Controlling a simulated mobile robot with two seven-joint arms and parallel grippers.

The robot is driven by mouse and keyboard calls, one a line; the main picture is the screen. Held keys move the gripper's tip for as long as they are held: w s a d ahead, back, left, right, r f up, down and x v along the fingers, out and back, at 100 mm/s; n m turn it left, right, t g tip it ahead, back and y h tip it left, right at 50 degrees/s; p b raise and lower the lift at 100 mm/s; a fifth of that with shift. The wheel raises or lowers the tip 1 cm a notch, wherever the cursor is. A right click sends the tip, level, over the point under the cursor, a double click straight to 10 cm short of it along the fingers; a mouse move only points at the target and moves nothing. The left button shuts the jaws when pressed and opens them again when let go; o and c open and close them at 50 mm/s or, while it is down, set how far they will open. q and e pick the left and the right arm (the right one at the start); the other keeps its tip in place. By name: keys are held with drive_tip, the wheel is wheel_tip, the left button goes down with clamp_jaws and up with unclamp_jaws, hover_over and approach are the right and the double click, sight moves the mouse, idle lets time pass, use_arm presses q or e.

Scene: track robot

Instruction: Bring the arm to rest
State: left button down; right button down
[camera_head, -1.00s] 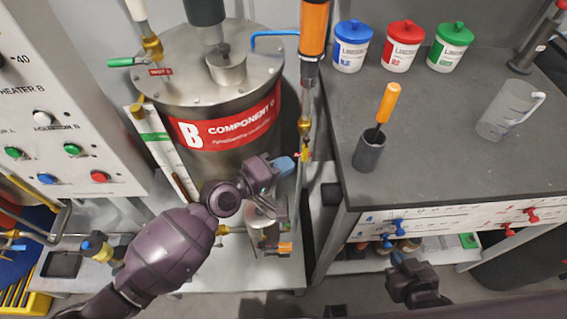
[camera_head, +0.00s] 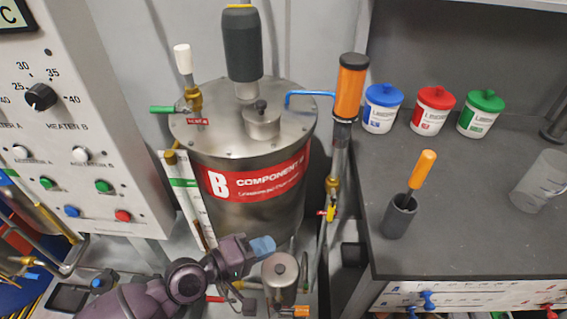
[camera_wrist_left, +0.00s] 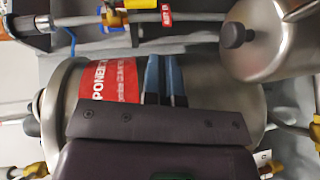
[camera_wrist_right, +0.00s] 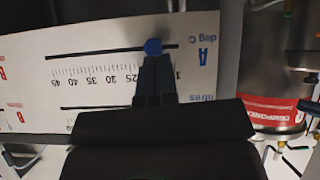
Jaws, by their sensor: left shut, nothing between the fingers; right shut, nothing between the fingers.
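My left gripper (camera_head: 262,247) is shut and empty, with blue fingertips, in front of the lower part of the steel Component B tank (camera_head: 245,205). In the left wrist view its fingers (camera_wrist_left: 166,75) lie together in front of the tank and its red label (camera_wrist_left: 108,82). My right gripper shows only in the right wrist view (camera_wrist_right: 155,75), shut, pointing at a scale panel (camera_wrist_right: 90,75). Its tips overlap a blue slider knob (camera_wrist_right: 153,47) in the picture; I cannot tell whether they touch it.
A small steel pot (camera_head: 280,270) stands just right of my left gripper. The heater control panel (camera_head: 85,130) is at the left. The grey bench (camera_head: 450,225) at the right carries lidded jars (camera_head: 432,110), a grey cup (camera_head: 399,218) with an orange-handled tool, and a clear jug (camera_head: 538,182).

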use_arm(q)
drive_tip(key=shift+f+m, duration=0.15)
drive_tip(key=shift+m, duration=0.95)
drive_tip(key=a+f+m+t+y, duration=0.2)
drive_tip(key=a+m+t+y, duration=0.2)
drive_tip(key=a+m+y, duration=0.4)
drive_tip(key=s+a+f+n+g+y+p, duration=0.1)
drive_tip(key=s+a+f+y, duration=0.1)
drive_tip(key=s+a+f, duration=0.2)
drive_tip(key=s+a+f+n+g+y+p, duration=0.1)
drive_tip(key=s+a+f+n+y, duration=0.1)
drive_tip(key=s+a, duration=0.7)
drive_tip(key=shift+s+f+n+y, duration=0.3)
drive_tip(key=shift+s+f+y, duration=0.3)
drive_tip(key=shift+s+f, duration=0.3)
drive_tip(key=shift+w+a, duration=0.1)
